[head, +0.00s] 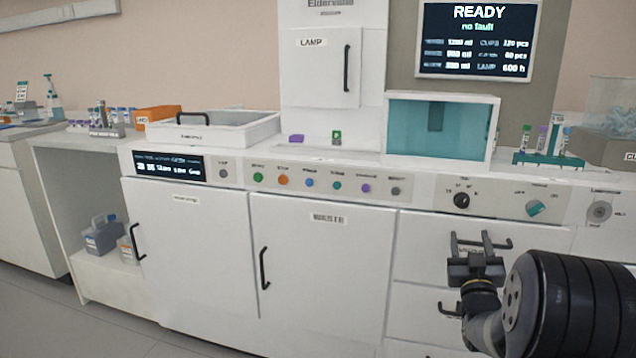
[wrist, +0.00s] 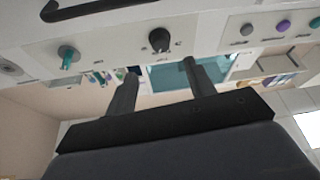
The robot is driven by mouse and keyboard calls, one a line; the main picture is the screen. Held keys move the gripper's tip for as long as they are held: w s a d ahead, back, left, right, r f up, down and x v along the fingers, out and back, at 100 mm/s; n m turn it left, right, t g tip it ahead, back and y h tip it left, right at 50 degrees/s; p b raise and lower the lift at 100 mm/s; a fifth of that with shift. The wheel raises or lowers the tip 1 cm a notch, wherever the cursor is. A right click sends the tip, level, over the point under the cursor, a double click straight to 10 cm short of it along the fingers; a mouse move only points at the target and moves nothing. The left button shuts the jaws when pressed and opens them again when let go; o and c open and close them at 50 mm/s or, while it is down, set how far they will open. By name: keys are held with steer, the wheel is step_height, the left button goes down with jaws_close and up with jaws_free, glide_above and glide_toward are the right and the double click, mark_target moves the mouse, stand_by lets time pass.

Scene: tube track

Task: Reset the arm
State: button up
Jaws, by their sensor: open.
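My gripper (head: 482,240) is open and empty in front of the drawers at the lower right of the head view. Its two fingers point toward the machine and stand apart. In the wrist view my gripper (wrist: 158,85) has its fingers spread, with nothing between them. My arm is bent at the right edge of the head view. The wrist view looks tilted, with the control panel across its top.
A white machine with doors (head: 320,270) and drawers with black handles (head: 448,309) is close to my gripper. Above are a black knob (head: 461,200), a teal knob (head: 535,208), a teal-windowed box (head: 440,128) and a tube rack (head: 548,158). Floor at lower left is clear.

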mark_target(464, 204)
steer(key=b+x, duration=0.1)
steer(key=x, duration=0.9)
steer(key=shift+w, duration=0.15)
steer(key=n+p, duration=0.1)
steer(key=n+y+p, duration=0.1)
steer(key=shift+d+r+n, duration=0.15)
steer(key=shift+r+n, duration=0.15)
steer(key=n+y+p, duration=0.2)
steer(key=n+p, duration=0.1)
steer(key=n, duration=0.1)
steer(key=n+g+y+p, duration=0.1)
steer(key=n+y+p, duration=0.1)
steer(key=n+p, duration=0.2)
steer(key=shift+d+r, duration=0.1)
steer(key=shift+d, duration=0.05)
steer(key=n+g+p, duration=0.1)
steer(key=n+p, duration=0.1)
steer(key=p, duration=0.1)
steer(key=n+g+y+p, duration=0.1)
steer(key=n+p, duration=0.2)
steer(key=shift+r+n+y, duration=0.2)
steer(key=shift+n+y, duration=0.1)
steer(key=n+g+p, duration=0.1)
steer(key=n+p, duration=0.2)
steer(key=shift+p, duration=0.4)
steer(key=shift+s+d+f, duration=0.1)
steer(key=shift+s, duration=0.75)
